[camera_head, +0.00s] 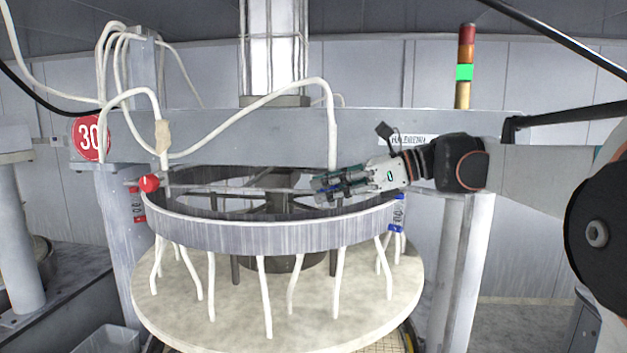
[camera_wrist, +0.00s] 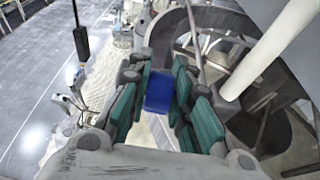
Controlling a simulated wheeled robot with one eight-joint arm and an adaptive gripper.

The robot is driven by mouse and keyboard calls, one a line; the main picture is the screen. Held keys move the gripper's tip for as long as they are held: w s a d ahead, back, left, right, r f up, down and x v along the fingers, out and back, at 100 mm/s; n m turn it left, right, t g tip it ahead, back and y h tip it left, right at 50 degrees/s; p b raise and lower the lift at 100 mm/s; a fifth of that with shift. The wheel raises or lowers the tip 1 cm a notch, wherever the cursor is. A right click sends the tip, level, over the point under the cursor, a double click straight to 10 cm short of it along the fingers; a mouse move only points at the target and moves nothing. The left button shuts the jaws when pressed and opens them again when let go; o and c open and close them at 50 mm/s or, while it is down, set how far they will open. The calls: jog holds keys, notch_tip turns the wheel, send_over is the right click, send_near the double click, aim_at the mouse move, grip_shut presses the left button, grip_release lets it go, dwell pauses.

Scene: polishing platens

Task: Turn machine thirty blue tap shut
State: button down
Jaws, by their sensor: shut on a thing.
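The machine carries a round red sign reading 30 (camera_head: 88,138) at its left. My gripper (camera_head: 325,188) reaches in from the right, over the right part of the machine's grey ring (camera_head: 270,236). In the wrist view, the blue tap (camera_wrist: 159,92) sits between the green-padded fingers of my gripper (camera_wrist: 160,100), which are shut on it. In the head view the fingers largely hide the blue tap, and a little blue shows at them. A red tap (camera_head: 149,183) is at the left of the ring.
White hoses (camera_head: 265,295) hang from the ring down to the round pale platen (camera_head: 190,310).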

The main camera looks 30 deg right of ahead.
jog(key=g+h+p, duration=0.2)
jog(key=h, duration=0.1)
jog(key=shift+w+a+r, duration=0.1)
jog(key=shift+a+r, duration=0.05)
jog(key=shift+a, duration=0.05)
jog(key=g+h, duration=0.1)
jog(key=g+h+p, duration=0.1)
jog(key=h, duration=0.1)
jog(key=shift+w+a+f, duration=0.1)
jog(key=shift+f, duration=0.1)
jog(key=g+h, duration=0.1)
jog(key=h, duration=0.1)
jog(key=g+h+p, duration=0.1)
jog(key=g+h, duration=0.1)
jog(key=shift+f+h, duration=0.3)
jog(key=shift+f, duration=0.05)
jog(key=c, duration=1.4)
grip_release()
jog(key=shift+c, duration=0.2)
jog(key=r, duration=0.4)
jog(key=d+r, duration=0.1)
jog(key=r, duration=0.3)
jog(key=s+r, duration=0.1)
jog(key=r, duration=0.2)
jog(key=shift+d+r, duration=0.3)
jog(key=shift+r, duration=0.1)
